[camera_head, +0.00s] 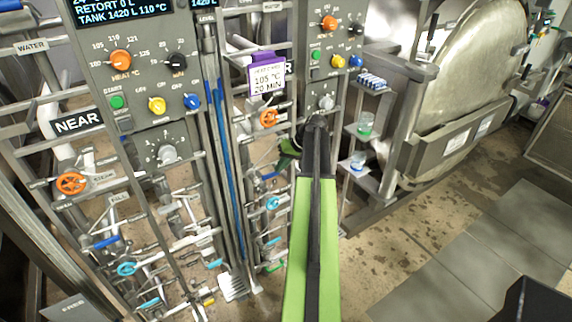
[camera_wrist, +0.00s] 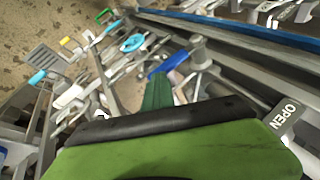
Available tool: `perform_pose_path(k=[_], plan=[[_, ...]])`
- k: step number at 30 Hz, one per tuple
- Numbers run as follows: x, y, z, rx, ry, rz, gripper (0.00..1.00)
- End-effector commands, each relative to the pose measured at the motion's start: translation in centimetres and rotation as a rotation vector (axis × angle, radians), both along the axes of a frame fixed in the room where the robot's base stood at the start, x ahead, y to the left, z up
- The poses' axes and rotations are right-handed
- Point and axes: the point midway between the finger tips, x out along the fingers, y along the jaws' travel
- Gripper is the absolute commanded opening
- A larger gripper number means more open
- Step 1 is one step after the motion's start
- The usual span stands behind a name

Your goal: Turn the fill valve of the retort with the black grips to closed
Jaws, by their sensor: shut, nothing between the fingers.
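My gripper (camera_head: 288,150) reaches into the right-hand pipe rack in the head view, partly hidden by my arm. In the wrist view its dark green fingers (camera_wrist: 158,92) are shut and empty. Just beyond them is a blue lever grip (camera_wrist: 168,66); I cannot tell if they touch. A blue lever (camera_head: 268,176) shows below my gripper in the head view. An OPEN plate (camera_wrist: 284,115) is at the right of the wrist view. The left rack has its own blue lever (camera_head: 105,243). I cannot make out black grips or tell which lever is the fill valve.
Orange handwheels (camera_head: 268,119) and cyan handwheels (camera_head: 273,203) crowd the racks among pipes. A NEAR sign (camera_head: 77,122) marks the left panel. A purple-topped card (camera_head: 267,75) hangs above my gripper. A round metal door (camera_head: 480,65) stands right.

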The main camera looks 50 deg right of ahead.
Motion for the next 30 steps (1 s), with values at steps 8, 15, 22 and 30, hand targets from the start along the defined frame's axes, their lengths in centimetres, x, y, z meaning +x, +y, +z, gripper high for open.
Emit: perform_pose_path(k=[8,15,22,30], plan=[[-0.2,0.2,-0.5,0.001,0.014,0.007,0.00],[-0.2,0.3,-0.2,0.001,0.014,0.007,0.00],[-0.3,0.5,4.2,0.000,0.004,0.008,0.00],[-4.1,-3.8,7.7,-0.001,-0.002,0.002,0.00]])
